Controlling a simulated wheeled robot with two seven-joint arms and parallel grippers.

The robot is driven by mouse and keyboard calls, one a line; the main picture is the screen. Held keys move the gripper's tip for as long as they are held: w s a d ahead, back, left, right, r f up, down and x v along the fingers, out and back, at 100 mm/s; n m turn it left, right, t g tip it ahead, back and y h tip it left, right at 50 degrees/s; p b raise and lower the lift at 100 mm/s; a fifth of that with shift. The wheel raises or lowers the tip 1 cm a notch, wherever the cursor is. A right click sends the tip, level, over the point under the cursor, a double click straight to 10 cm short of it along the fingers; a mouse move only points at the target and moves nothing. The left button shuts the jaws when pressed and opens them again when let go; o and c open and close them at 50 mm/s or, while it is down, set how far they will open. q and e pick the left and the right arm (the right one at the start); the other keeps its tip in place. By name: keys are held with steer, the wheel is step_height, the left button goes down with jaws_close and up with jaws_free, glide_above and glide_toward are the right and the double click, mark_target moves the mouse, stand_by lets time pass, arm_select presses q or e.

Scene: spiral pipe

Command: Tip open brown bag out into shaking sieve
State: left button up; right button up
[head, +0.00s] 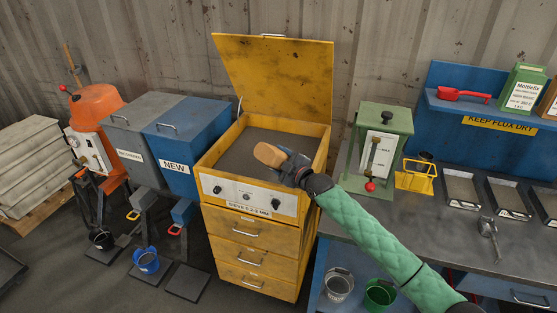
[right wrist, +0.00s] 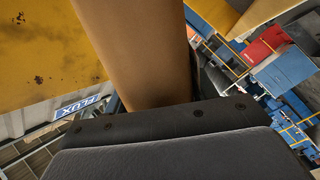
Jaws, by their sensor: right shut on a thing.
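The brown bag (head: 269,155) is in my right gripper (head: 287,164), over the front part of the open sieve tray in the head view. It looks tilted, its tan end pointing left. In the right wrist view the bag (right wrist: 145,50) rises as a smooth brown shape from behind the dark gripper body. Its mouth and contents cannot be made out. The sieve (head: 236,192) is a yellow cabinet with its lid (head: 280,75) standing open at the back. Its grey tray bed (head: 252,142) shows no visible pile. Whether it shakes cannot be told. My left gripper is out of view.
Blue and grey bins (head: 188,150) stand left of the sieve, with an orange machine (head: 97,103) beyond. A workbench (head: 455,225) at right holds a green dispenser (head: 384,135), a yellow holder (head: 416,178) and shallow trays (head: 463,187). Buckets (head: 339,285) sit below its front.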

steer(key=shift+a+f, duration=0.15)
steer(key=shift+f, duration=0.1)
steer(key=f+n+b, duration=0.1)
steer(key=s+a+n+b, duration=0.1)
steer(key=n, duration=0.1)
steer(key=f+n+b, duration=0.1)
steer(key=shift+s+a+f+n, duration=0.3)
steer(key=shift+s+n, duration=0.1)
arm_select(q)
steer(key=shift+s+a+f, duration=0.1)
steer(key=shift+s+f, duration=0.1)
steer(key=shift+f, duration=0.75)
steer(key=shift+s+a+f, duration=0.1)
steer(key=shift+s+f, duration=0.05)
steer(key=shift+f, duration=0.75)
arm_select(e)
steer(key=shift+s+a+f+n, duration=0.1)
steer(key=shift+s+a+n, duration=0.15)
steer(key=shift+n, duration=0.45)
arm_select(q)
steer(key=shift+b, duration=0.3)
arm_select(e)
steer(key=shift+f, duration=0.1)
